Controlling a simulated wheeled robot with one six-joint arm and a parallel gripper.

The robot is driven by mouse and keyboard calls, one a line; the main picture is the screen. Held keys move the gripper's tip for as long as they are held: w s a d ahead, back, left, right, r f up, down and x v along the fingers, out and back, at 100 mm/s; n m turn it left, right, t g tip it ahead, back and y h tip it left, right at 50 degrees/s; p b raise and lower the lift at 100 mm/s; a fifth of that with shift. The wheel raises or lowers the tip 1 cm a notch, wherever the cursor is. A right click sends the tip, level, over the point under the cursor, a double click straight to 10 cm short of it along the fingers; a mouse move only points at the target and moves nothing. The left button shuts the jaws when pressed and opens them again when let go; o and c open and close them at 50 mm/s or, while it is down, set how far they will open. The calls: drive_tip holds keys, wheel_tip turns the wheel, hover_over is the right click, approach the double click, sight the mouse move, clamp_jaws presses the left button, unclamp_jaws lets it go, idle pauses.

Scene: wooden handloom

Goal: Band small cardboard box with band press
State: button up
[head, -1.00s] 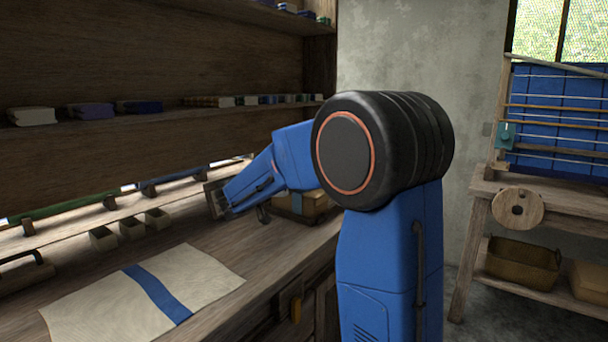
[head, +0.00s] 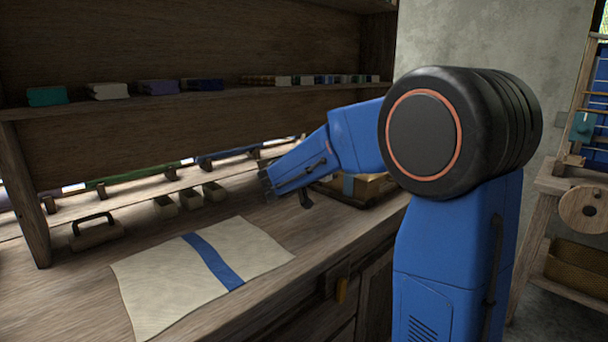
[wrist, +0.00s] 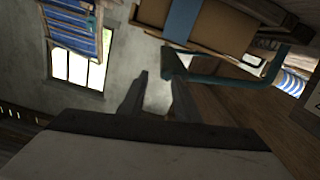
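The small cardboard box (head: 368,187) sits at the bench's right end, partly hidden behind my arm. It also shows at the top of the wrist view (wrist: 228,28), with a blue band (wrist: 181,20) across it. It rests on a brown tray-like base, seemingly the band press (wrist: 190,48). A teal bent lever (wrist: 225,77) runs along the near side of it. My gripper (wrist: 158,80) is open and empty, with its two dark fingers apart. The lever's end appears close to the right fingertip; I cannot tell if they touch. In the head view my gripper (head: 266,185) is left of the box.
A pale cloth with a blue stripe (head: 213,260) lies on the bench. Small open bins (head: 190,198) and a block with a black handle (head: 95,230) stand at the back. A shelf (head: 210,97) with folded cloths runs above. A wooden loom (head: 585,150) stands at right.

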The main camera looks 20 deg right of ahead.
drive_tip(key=v, duration=1.8)
idle(1.5)
idle(0.5)
